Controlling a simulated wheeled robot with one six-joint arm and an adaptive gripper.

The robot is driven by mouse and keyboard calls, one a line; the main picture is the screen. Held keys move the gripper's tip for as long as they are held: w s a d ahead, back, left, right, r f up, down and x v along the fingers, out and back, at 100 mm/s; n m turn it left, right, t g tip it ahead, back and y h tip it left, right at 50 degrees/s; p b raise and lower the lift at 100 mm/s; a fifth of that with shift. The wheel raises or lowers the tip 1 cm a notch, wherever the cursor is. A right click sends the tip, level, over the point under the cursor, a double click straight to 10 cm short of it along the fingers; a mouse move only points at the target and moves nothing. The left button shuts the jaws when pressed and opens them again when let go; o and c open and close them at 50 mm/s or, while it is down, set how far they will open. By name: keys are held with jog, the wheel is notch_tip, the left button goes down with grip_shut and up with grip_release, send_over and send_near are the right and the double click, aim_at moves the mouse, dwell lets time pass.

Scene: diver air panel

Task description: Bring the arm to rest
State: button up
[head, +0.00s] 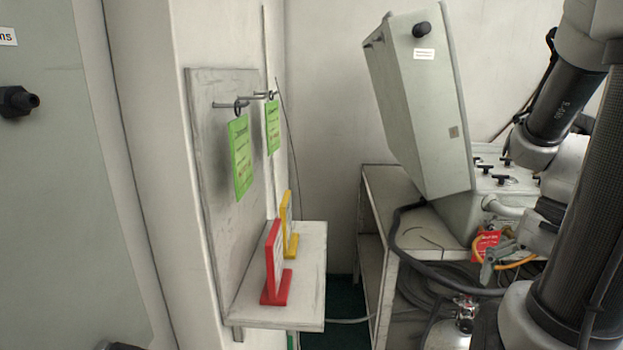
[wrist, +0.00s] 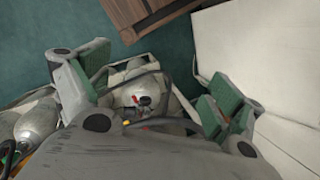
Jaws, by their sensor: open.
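My gripper (wrist: 155,98) is open in the wrist view, its two green-padded fingers wide apart with nothing held between them. Below and beyond the fingers is a pale rounded object with a small red part (wrist: 138,98), partly hidden by my gripper. In the head view my arm comes down the right side, and my gripper (head: 492,262) shows in part beside the grey panel case. Its fingertips are hard to make out there.
The grey case (head: 425,110) has its lid raised on a bench (head: 385,190). A red tag (head: 485,243), an orange hose (head: 518,264) and a dark hose (head: 430,258) lie close to my gripper. Green tags (head: 240,158) hang above a shelf (head: 312,265) with red and yellow signs.

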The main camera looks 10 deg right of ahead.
jog(key=w+a+r+n+t+h, duration=0.3)
jog(key=a+r+n, duration=0.5)
jog(key=r, duration=0.4)
jog(key=shift+w+n+t, duration=0.4)
jog(key=shift+w+t, duration=0.25)
jog(key=shift+t, duration=0.35)
dwell(0.5)
